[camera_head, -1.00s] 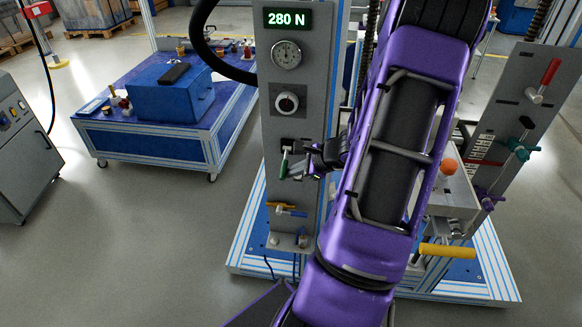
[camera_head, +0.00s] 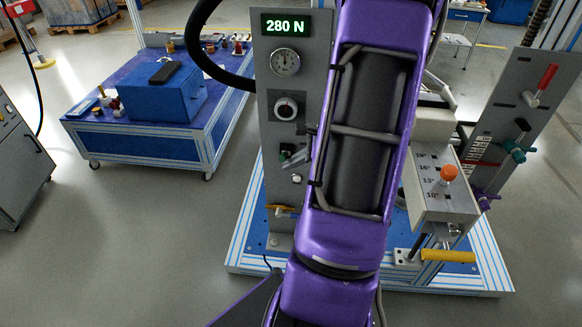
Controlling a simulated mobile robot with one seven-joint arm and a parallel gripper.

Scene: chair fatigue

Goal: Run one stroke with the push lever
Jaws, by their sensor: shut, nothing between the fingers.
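A yellow handle (camera_head: 448,255) sticks out low at the right. An orange knob (camera_head: 448,173) sits on a grey box marked with angles. I cannot tell which of these is the push lever.
A right-hand panel (camera_head: 510,130) carries red (camera_head: 547,78), teal and purple handles. A blue bench (camera_head: 150,147) with a blue box stands at the left. The floor between is clear.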

